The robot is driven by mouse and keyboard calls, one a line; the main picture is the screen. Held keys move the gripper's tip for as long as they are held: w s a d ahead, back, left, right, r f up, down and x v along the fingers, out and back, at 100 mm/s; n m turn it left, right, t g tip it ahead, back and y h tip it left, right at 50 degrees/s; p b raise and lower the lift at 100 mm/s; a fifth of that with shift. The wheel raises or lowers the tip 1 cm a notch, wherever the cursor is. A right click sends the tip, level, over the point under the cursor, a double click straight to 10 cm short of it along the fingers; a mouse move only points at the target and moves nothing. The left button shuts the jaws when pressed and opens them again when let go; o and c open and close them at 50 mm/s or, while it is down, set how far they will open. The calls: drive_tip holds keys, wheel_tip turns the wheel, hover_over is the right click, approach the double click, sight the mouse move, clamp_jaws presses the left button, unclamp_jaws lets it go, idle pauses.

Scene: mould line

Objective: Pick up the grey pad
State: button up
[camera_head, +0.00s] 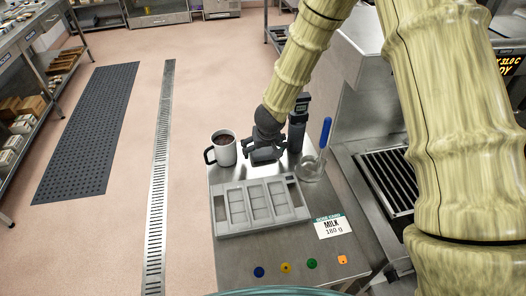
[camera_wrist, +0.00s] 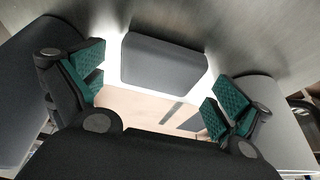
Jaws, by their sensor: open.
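The grey pad (camera_wrist: 165,65) is a flat, round-cornered block in the upper middle of the wrist view, against a brushed metal surface. My gripper (camera_wrist: 160,92) is open, with its green-lined fingers apart to the left and right of the pad. A gap shows on both sides, and the fingers do not appear to touch it. In the head view my gripper (camera_head: 264,157) is low over the back of the steel counter (camera_head: 270,252). I cannot clearly make out the pad there; my gripper seems to hide it.
A white mug (camera_head: 224,153) with dark contents stands close left of my gripper. A clear vessel with a blue-handled tool (camera_head: 325,133) stands close right. A grey mould tray (camera_head: 262,208) lies in front, beside a milk card (camera_head: 333,227). Coloured buttons line the front edge.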

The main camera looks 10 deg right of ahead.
drive_tip(key=shift+w+f, duration=0.25)
drive_tip(key=shift+f, duration=0.2)
drive_tip(key=c, duration=0.9)
drive_tip(key=shift+r, duration=0.1)
drive_tip(key=shift+s+r+b, duration=0.1)
drive_tip(key=shift+r+b, duration=0.25)
drive_tip(key=shift+r, duration=1.35)
drive_tip(key=s+a+b, duration=0.1)
drive_tip(key=s, duration=0.4)
drive_tip(key=s+a+r+b, duration=0.1)
drive_tip(key=s+b, duration=0.1)
drive_tip(key=s, duration=0.3)
drive_tip(key=s+a+b, duration=0.1)
drive_tip(key=s+b, duration=0.1)
drive_tip(key=s, duration=0.3)
drive_tip(key=shift+s+a+r, duration=0.2)
drive_tip(key=shift+s+a, duration=0.05)
drive_tip(key=shift+a, duration=0.1)
